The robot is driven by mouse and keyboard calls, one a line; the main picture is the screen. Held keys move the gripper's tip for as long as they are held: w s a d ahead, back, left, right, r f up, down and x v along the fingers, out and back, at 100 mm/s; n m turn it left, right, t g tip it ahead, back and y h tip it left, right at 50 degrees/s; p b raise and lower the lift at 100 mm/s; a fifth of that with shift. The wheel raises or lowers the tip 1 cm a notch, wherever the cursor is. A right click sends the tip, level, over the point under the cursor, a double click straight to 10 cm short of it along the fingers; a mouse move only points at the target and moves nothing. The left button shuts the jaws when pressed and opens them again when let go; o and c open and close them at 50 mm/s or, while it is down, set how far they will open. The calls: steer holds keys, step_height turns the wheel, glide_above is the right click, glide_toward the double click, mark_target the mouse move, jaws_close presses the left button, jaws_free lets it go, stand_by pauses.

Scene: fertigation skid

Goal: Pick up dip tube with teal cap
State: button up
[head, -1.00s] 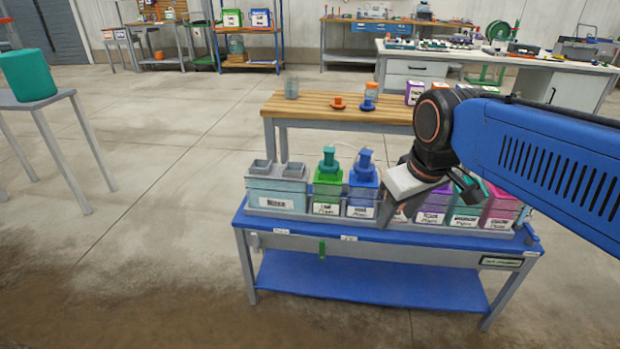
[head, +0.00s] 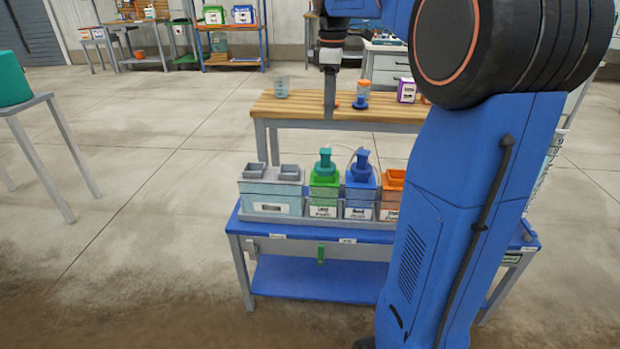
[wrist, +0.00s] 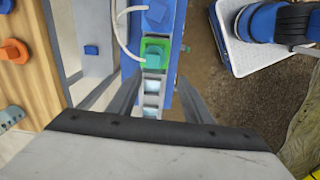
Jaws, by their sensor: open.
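The teal cap (head: 325,160) stands upright on a green container (head: 324,190) in the row on the blue table. The tube under the cap is hidden inside the container. In the wrist view the teal cap (wrist: 153,54) shows from above on the green container, ahead of the fingertips and roughly in line with the gap between them. My gripper (head: 330,112) points down, above and apart from the cap in the head view.
A blue-capped container (head: 361,190) stands right beside the green one, with a thin pale hose arching by it. A grey twin-topped box (head: 271,195) is on the left, an orange container (head: 392,190) on the right. Behind is a wooden bench (head: 290,105) with small items.

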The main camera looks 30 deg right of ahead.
steer(key=w, duration=0.2)
glide_toward(326, 150)
steer(key=shift+n, duration=0.3)
steer(key=f, duration=0.6)
steer(key=shift+s+a, duration=0.1)
steer(key=shift+a, duration=0.15)
steer(key=shift+d+f, duration=0.15)
steer(key=shift+f, duration=2.55)
jaws_close()
